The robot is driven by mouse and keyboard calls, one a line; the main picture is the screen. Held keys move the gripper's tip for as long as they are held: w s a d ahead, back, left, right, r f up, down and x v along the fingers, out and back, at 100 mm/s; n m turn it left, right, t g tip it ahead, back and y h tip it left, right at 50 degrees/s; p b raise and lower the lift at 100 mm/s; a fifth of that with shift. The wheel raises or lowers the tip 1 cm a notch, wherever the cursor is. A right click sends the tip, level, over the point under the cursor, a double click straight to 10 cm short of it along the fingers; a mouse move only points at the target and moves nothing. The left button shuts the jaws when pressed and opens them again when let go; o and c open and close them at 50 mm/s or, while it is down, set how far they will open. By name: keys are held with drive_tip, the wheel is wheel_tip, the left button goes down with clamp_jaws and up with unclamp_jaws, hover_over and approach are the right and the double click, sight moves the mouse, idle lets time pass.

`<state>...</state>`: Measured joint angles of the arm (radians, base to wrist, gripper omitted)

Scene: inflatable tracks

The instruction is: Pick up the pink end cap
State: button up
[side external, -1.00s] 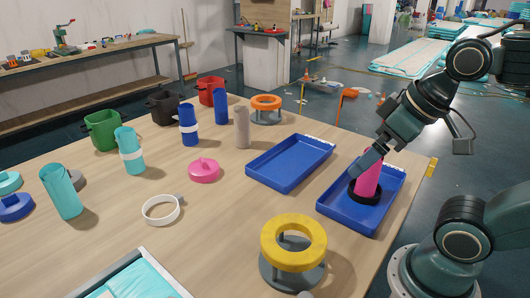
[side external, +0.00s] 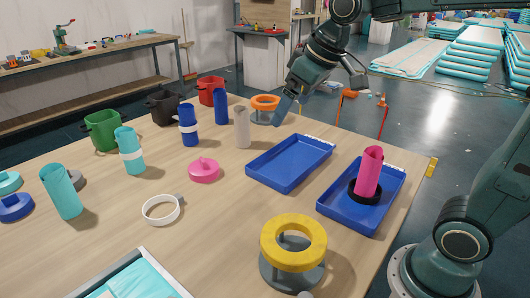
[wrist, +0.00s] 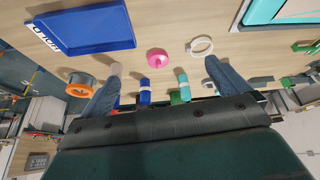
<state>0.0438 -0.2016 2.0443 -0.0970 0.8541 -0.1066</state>
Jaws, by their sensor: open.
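The pink end cap (side external: 204,170) is a round disc with a raised knob, lying flat on the wooden table near its middle. It also shows in the wrist view (wrist: 157,58), just above centre between my two fingers. My gripper (side external: 280,112) is up at the back right of the table, behind the empty blue tray and well apart from the cap. In the wrist view my gripper (wrist: 160,85) is open, its fingers spread wide with nothing held.
A pink tube (side external: 370,168) stands in a black ring in the right blue tray (side external: 335,222). The other blue tray (side external: 262,180) is empty. A white ring (side external: 148,217), a beige tube (side external: 242,130) and a blue tube (side external: 189,137) stand around the cap.

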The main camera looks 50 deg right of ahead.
drive_tip(key=w+f+n, duration=0.1)
drive_tip(key=w+f, duration=0.1)
drive_tip(key=w, duration=0.6)
drive_tip(key=w+f, duration=0.3)
drive_tip(key=w, duration=0.5)
drive_tip(key=n+g+y, duration=0.1)
drive_tip(key=n, duration=0.1)
approach(205, 164)
wheel_tip(205, 164, up, 2)
drive_tip(key=d, duration=0.1)
drive_tip(key=shift+d+r, duration=0.2)
drive_tip(key=shift+r, duration=0.05)
drive_tip(key=shift+f, duration=0.1)
drive_tip(key=shift+x, duration=4.2)
drive_tip(key=shift+x, duration=2.6)
drive_tip(key=c, duration=0.7)
